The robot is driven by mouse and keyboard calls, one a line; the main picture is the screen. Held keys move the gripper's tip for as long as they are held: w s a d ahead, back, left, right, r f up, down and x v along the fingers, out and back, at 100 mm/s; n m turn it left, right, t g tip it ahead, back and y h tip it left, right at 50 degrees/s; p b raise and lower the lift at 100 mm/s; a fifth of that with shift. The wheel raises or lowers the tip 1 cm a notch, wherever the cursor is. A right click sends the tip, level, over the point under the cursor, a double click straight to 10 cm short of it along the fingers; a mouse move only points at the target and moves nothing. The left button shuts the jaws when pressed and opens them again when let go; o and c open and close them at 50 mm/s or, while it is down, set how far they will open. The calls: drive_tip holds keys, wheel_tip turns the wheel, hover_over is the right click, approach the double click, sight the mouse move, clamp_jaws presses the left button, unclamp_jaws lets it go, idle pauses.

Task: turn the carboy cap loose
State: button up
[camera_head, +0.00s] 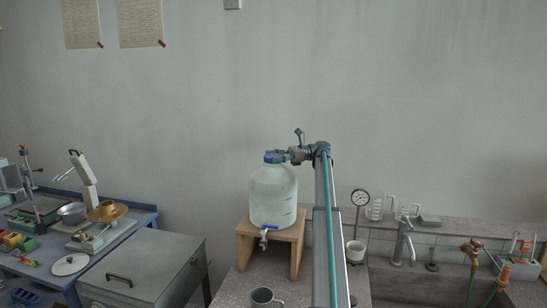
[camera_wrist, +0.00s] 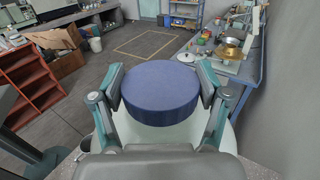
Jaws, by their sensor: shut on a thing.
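The carboy (camera_head: 273,198) is a pale, translucent bottle with a spigot (camera_head: 263,238) at its lower front. It stands upright on a small wooden stand (camera_head: 243,240) on the bench. Its blue cap (camera_head: 270,157) is at the top. In the wrist view the round blue cap (camera_wrist: 160,92) fills the space between the two finger pads, with the pale carboy shoulder below it. My gripper (camera_wrist: 161,88) is shut on the cap, one pad on each side. In the head view my gripper (camera_head: 277,157) reaches the cap from the right. The cap's thread is hidden.
A metal mug (camera_head: 263,298) stands on the bench in front of the stand. A grey lidded box (camera_head: 145,268) is to the left.

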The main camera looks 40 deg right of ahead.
drive_tip(key=o, duration=1.1)
drive_tip(key=shift+o, duration=0.2)
drive_tip(key=shift+a+f, duration=0.1)
